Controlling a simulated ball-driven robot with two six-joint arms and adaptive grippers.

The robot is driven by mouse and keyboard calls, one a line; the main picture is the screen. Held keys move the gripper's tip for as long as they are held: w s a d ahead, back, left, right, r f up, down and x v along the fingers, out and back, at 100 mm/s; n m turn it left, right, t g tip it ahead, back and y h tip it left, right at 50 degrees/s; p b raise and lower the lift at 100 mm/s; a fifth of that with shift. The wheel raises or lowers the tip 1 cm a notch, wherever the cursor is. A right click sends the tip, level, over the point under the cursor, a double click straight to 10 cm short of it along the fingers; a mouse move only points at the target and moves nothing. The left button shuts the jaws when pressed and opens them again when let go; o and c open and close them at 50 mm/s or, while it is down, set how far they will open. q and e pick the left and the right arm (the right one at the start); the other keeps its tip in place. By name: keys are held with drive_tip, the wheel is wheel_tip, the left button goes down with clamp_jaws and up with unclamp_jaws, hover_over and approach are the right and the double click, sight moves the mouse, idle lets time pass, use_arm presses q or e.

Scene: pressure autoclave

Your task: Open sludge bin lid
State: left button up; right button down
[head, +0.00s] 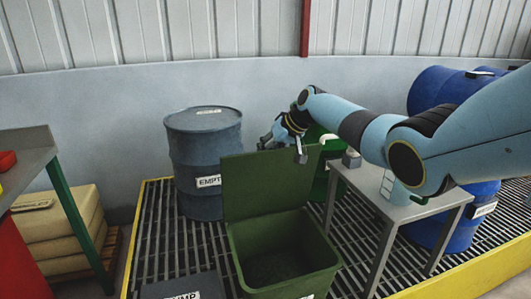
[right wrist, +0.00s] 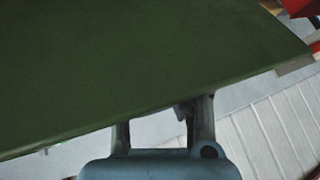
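The green sludge bin (head: 285,262) stands on the slatted floor, its inside visible from above. Its lid (head: 258,185) stands open, roughly upright at the back of the bin. My right gripper (head: 285,143) is at the lid's upper right edge, with one grey finger in front of the lid. In the right wrist view the lid (right wrist: 130,70) fills the upper part and hides the fingertips. The two fingers (right wrist: 163,120) are spread, with a clear gap between them. Whether they touch the lid is unclear. My left gripper is out of view.
A blue-grey drum (head: 205,160) stands behind the bin to the left. A small grey table (head: 400,205) is on the right, with blue drums (head: 432,88) beyond it. A green container (head: 320,183) is behind the lid. A yellow edge (head: 480,272) borders the slatted floor.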

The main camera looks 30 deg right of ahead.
drive_tip(key=c, duration=1.1)
unclamp_jaws()
drive_tip(key=shift+s+d+r, duration=0.1)
drive_tip(key=shift+d+r, duration=0.5)
drive_tip(key=shift+o, duration=0.2)
drive_tip(key=shift+a+f, duration=0.1)
drive_tip(key=shift+f, duration=0.05)
drive_tip(key=shift+a, duration=0.1)
drive_tip(key=v, duration=1.2)
